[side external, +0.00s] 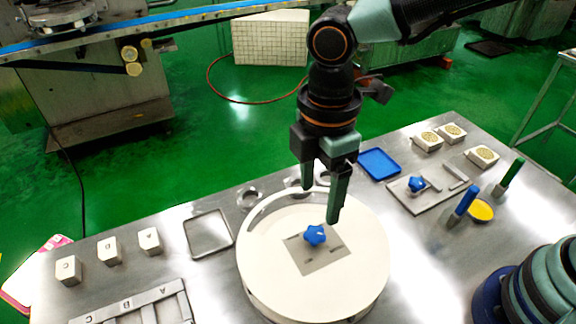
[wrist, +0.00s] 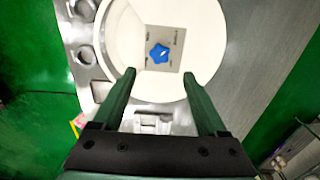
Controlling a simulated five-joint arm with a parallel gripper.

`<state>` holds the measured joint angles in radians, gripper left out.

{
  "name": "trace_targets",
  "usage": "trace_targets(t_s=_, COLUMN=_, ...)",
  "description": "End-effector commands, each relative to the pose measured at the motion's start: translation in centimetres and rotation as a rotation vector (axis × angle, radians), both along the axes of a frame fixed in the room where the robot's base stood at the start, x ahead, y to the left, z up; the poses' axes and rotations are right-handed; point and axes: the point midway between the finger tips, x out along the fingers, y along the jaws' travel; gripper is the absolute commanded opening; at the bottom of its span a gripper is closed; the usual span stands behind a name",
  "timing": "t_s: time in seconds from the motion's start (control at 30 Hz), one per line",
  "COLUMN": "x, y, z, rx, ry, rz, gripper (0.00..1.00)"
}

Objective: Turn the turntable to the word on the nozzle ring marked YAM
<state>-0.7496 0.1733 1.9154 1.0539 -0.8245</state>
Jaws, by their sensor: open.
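The turntable is a round cream disc (side external: 270,255) on the steel table. A grey square plate (side external: 322,262) lies at its middle, with small dark marks too small to read. A blue star-shaped knob (side external: 315,235) stands on the plate. In the wrist view the knob (wrist: 158,53) sits beyond my fingertips, between their lines. My gripper (side external: 320,203) points down above the far side of the disc, apart from the knob. Its two green fingers are open with nothing between them; they also show in the wrist view (wrist: 158,72). I cannot make out the word YAM.
A second blue knob (side external: 416,184) stands on a plate at the right, near a blue tray (side external: 379,164) and blue (side external: 464,203) and green (side external: 511,174) handles. White lettered blocks (side external: 109,250) and a square metal tray (side external: 208,234) are at the left.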

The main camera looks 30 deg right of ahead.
Motion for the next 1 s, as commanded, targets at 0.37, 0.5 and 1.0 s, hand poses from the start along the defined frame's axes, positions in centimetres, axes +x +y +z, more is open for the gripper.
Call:
trace_targets(t_s=0.37, x=0.0, y=-0.1, z=-6.9, rx=-0.002, ry=0.002, rz=-0.003, gripper=0.75)
trace_targets(t_s=0.5, x=0.0, y=-0.1, z=-8.2, rx=-0.002, ry=0.002, rz=-0.003, gripper=0.75)
trace_targets(t_s=1.0, x=0.0, y=0.0, z=-8.7, rx=0.001, ry=-0.001, rz=-0.003, gripper=0.33)
